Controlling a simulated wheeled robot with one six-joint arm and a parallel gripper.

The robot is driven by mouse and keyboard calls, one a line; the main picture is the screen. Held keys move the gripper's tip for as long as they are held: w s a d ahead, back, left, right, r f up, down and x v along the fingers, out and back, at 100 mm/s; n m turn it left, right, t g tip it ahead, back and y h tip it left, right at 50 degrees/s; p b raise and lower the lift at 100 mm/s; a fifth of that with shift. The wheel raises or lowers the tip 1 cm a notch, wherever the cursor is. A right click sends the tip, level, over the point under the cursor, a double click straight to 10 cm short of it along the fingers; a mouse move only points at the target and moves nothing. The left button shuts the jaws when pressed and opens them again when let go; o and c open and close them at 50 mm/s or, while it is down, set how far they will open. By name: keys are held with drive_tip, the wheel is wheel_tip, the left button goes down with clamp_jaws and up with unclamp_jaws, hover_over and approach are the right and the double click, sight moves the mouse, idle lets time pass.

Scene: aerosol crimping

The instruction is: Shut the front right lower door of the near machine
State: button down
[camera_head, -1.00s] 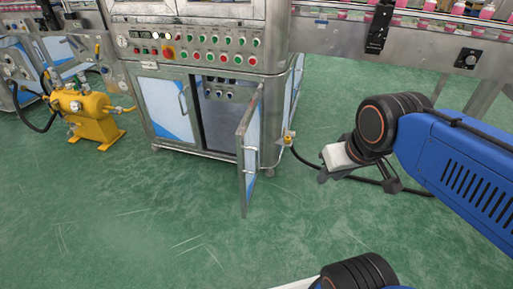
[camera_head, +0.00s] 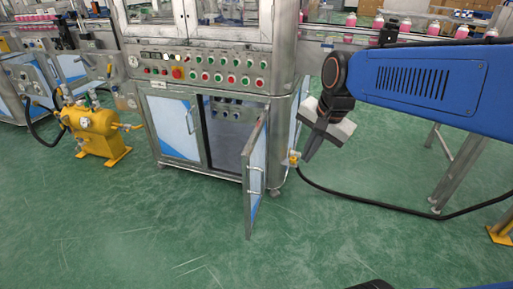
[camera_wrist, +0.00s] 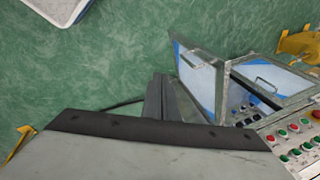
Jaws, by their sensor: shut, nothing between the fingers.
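The front right lower door (camera_head: 256,172) of the near machine (camera_head: 215,75) stands open, swung out toward me on its right edge. It has a metal frame, a pale and blue panel and a bar handle. The cabinet opening (camera_head: 222,132) beside it shows dark knobs inside. My gripper (camera_head: 306,157) is shut and empty, pointing down to the right of the door and apart from it. In the wrist view the closed fingers (camera_wrist: 160,88) are left of the open door (camera_wrist: 198,78).
The left lower door (camera_head: 173,126) is shut. A yellow tank (camera_head: 92,130) stands on the floor at left. A black hose (camera_head: 370,203) runs right from a yellow fitting (camera_head: 294,158) by the machine's corner. The green floor in front is clear.

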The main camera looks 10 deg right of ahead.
drive_tip(key=w+a+f+m+g+y, duration=0.1)
drive_tip(key=w+a+m, duration=0.1)
drive_tip(key=w+m, duration=0.65)
drive_tip(key=w+a+f+m+g, duration=0.15)
drive_tip(key=w+m, duration=0.35)
drive_tip(key=w, duration=0.6)
drive_tip(key=w+a+f, duration=0.2)
drive_tip(key=a+f, duration=0.4)
drive_tip(key=f, duration=0.4)
drive_tip(key=shift+w+a, duration=0.2)
drive_tip(key=shift+w, duration=0.05)
drive_tip(key=shift+t, duration=0.25)
drive_tip(key=shift+a, duration=0.1)
